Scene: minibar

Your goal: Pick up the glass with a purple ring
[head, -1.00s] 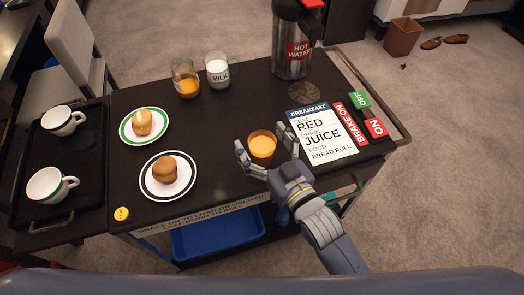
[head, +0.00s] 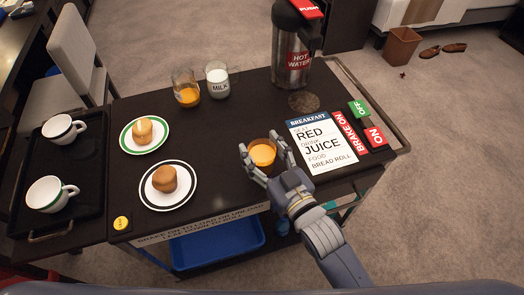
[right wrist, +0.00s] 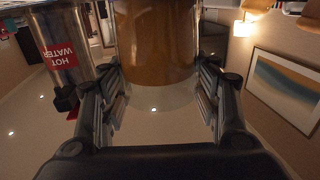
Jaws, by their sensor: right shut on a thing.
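A glass of orange drink (head: 262,152) is at the front middle of the dark trolley top, between the fingers of my right gripper (head: 263,160). The right gripper is shut on this glass. In the right wrist view the amber glass (right wrist: 157,40) fills the space between the two fingers. No purple ring shows on it; the fingers hide part of its side. Another glass of orange drink (head: 187,92) stands at the back left of the trolley, next to a glass marked MILK (head: 217,82). I cannot make out a purple ring on either. My left gripper is not in view.
A hot water flask (head: 291,62) stands at the back. A breakfast card (head: 322,146) and red and green signs lie to the right of the gripper. Two plates with bread rolls (head: 164,180) are at left. A black tray (head: 92,190) holds two cups.

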